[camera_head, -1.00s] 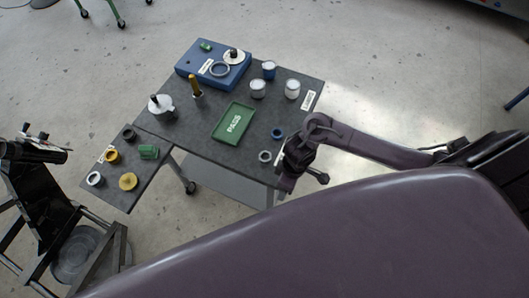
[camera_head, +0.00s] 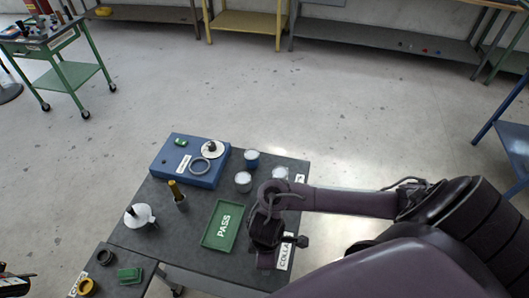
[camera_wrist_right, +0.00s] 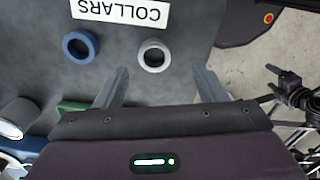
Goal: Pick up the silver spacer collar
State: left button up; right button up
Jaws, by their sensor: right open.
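The silver spacer collar (camera_wrist_right: 154,55) lies flat on the dark tabletop in the right wrist view, its hole facing up. A blue collar (camera_wrist_right: 80,46) lies to its left, apart from it. My right gripper (camera_wrist_right: 160,82) is open and empty. Its two fingers stand wide apart, and the silver collar shows between and beyond the tips. In the head view my right gripper (camera_head: 265,238) is over the right side of the table and hides both collars.
A white COLLARS label (camera_wrist_right: 120,12) lies beyond the collars. A green PASS tray (camera_head: 222,226) lies left of my right gripper. Several white-topped jars, including one jar (camera_head: 243,181), and a blue fixture (camera_head: 190,160) stand farther back. The table's edge is near the silver collar.

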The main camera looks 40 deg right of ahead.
jog(key=f, duration=0.4)
jog(key=shift+w+d+b, duration=0.2)
jog(key=shift+b, duration=0.1)
jog(key=shift+w+f, duration=0.15)
jog(key=shift+f, duration=0.15)
jog(key=c, duration=1)
pick_arm(q)
jog(key=shift+s+f, duration=0.45)
pick_arm(e)
jog(key=shift+c, duration=0.2)
jog(key=shift+r, duration=0.1)
